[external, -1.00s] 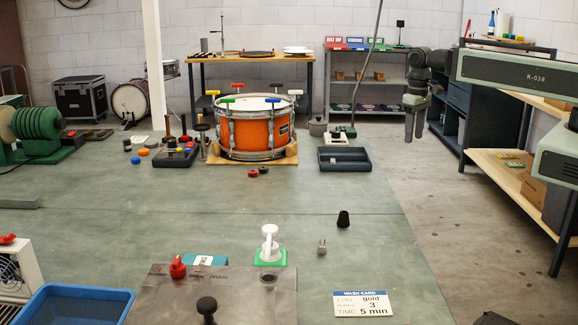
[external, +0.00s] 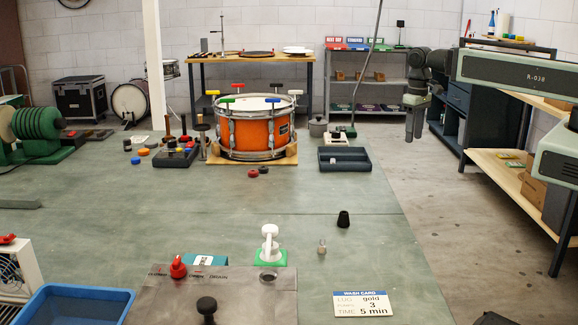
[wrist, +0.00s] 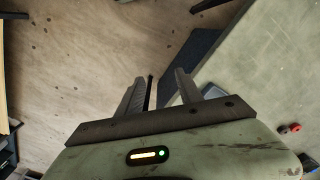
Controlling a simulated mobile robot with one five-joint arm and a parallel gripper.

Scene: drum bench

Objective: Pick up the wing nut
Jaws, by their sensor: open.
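My gripper (external: 414,137) hangs fingers down at the right in the external view, over the floor beyond the bench's right edge. In the wrist view its two fingers (wrist: 160,82) stand apart with nothing between them. I cannot make out a wing nut for certain. A small metallic piece (external: 322,246) lies on the bench near the front, right of the white and green stand, too small to identify. A small pale item (external: 333,160) shows in the dark two-part tray (external: 345,167), also too small to identify. My gripper is apart from both.
An orange drum (external: 252,133) stands on a wooden base at the back of the bench (external: 200,235). A black cone (external: 343,219), a wash card (external: 362,303) and a blue basin (external: 72,305) are nearer. The bench middle is mostly clear. A shelf unit (external: 510,170) stands at the right.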

